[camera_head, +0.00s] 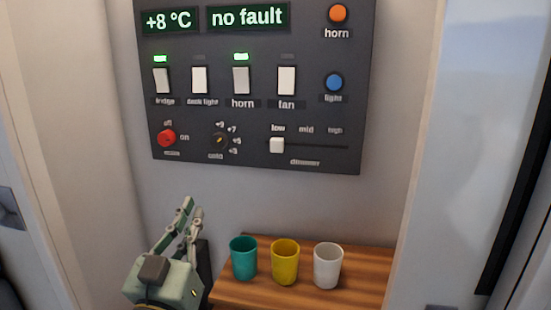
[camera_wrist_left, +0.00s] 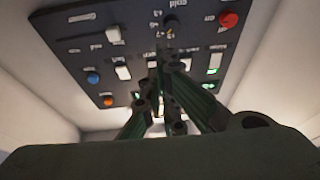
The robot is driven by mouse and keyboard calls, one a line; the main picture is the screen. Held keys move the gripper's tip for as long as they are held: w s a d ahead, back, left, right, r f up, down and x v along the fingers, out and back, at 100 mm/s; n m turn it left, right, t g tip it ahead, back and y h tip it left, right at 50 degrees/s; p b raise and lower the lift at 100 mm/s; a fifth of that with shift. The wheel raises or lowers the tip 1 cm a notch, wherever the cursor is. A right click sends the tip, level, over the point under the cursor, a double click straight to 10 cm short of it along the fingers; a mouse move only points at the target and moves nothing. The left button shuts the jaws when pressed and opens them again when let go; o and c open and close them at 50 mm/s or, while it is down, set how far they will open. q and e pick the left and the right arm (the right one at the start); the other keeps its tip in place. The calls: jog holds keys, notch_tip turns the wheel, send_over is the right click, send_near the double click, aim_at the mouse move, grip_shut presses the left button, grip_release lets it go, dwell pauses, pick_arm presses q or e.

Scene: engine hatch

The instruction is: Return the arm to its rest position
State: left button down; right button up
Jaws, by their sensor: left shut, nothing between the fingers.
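My left gripper (camera_head: 188,207) is in the lower left of the head view, below the control panel (camera_head: 200,125) and left of the cups. Its fingers are together with nothing between them, and they point up toward the panel, apart from it. In the left wrist view the fingers (camera_wrist_left: 160,55) show in front of the panel (camera_wrist_left: 105,50), which appears upside down. My right gripper is in neither view.
A teal cup (camera_head: 244,259), a yellow cup (camera_head: 285,262) and a white cup (camera_head: 328,266) stand on a wooden shelf (camera_head: 375,262) right of the gripper. Pale walls (camera_head: 90,130) flank the panel. The display reads "no fault" (camera_head: 247,17); the fridge and horn lamps glow green.

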pick_arm(q)
jog(key=s+a+f+g+y, duration=0.1)
jog(key=s+a+f+g, duration=0.2)
jog(key=f, duration=0.9)
jog(key=s+f+g+y, duration=0.1)
jog(key=s+f+g, duration=0.4)
jog(key=f, duration=0.8)
jog(key=s+a+f+g, duration=0.1)
jog(key=s+f+g, duration=0.4)
jog(key=s+f, duration=0.4)
jog(key=s+a+f+g, duration=0.2)
jog(key=s+f+g, duration=0.4)
jog(key=s, duration=0.6)
notch_tip(320, 180, down, 26)
jog(key=f+m, duration=0.1)
jog(key=s+a+f+g, duration=0.1)
jog(key=s+a+f, duration=0.1)
jog(key=s+f, duration=1.4)
jog(key=shift+s+a+f+g+y, duration=0.15)
jog(key=shift+s+a+g+y, duration=0.2)
jog(key=shift+s, duration=0.55)
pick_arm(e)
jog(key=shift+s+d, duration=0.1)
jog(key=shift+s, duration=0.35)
